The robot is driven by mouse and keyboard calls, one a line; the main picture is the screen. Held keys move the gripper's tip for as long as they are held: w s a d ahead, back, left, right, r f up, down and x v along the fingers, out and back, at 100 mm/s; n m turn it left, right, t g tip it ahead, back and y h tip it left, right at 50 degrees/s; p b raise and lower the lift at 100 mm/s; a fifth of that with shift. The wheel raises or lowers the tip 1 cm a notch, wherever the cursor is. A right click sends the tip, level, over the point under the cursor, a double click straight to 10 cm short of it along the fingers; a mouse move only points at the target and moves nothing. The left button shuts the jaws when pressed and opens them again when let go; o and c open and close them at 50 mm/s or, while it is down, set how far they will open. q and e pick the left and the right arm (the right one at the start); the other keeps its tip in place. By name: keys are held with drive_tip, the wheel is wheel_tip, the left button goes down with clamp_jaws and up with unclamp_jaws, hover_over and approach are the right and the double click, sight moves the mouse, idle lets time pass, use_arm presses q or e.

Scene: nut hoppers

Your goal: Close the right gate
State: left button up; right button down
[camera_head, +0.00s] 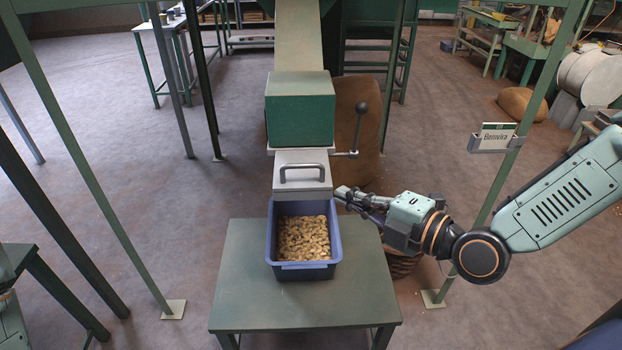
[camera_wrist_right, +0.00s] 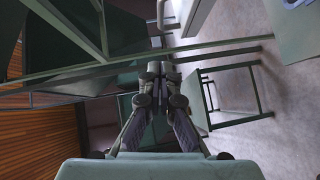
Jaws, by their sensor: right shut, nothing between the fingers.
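The gate is a pale grey plate (camera_head: 302,187) with a bar handle (camera_head: 302,168), below the green hopper box (camera_head: 300,110). A blue bin (camera_head: 304,273) holding nuts (camera_head: 303,240) stands just in front of and below it. My right gripper (camera_head: 341,192) is shut and empty beside the right side of the plate, near the bin's back right corner; I cannot tell whether it touches the plate. In the right wrist view the fingertips (camera_wrist_right: 154,72) are together, with a pale panel (camera_wrist_right: 196,14) above and to the right. My left gripper is out of view.
A green table (camera_head: 240,270) carries the bin. A lever with a dark knob (camera_head: 361,108) sticks out right of the hopper. A brown sack (camera_head: 358,130) stands behind the hopper.

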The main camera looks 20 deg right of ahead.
drive_tip(key=b+x, duration=0.1)
drive_tip(key=x, duration=0.2)
drive_tip(key=d+b+x, duration=0.1)
drive_tip(key=x, duration=0.3)
drive_tip(key=w+d+b+x, duration=0.1)
drive_tip(key=b+x, duration=0.1)
drive_tip(key=x, duration=0.1)
drive_tip(key=shift+w+a+f, duration=0.2)
drive_tip(key=shift+w+f, duration=0.05)
drive_tip(key=shift+w+d+f, duration=0.1)
drive_tip(key=shift+w+d, duration=0.15)
drive_tip(key=shift+w, duration=0.2)
drive_tip(key=shift+a, duration=0.1)
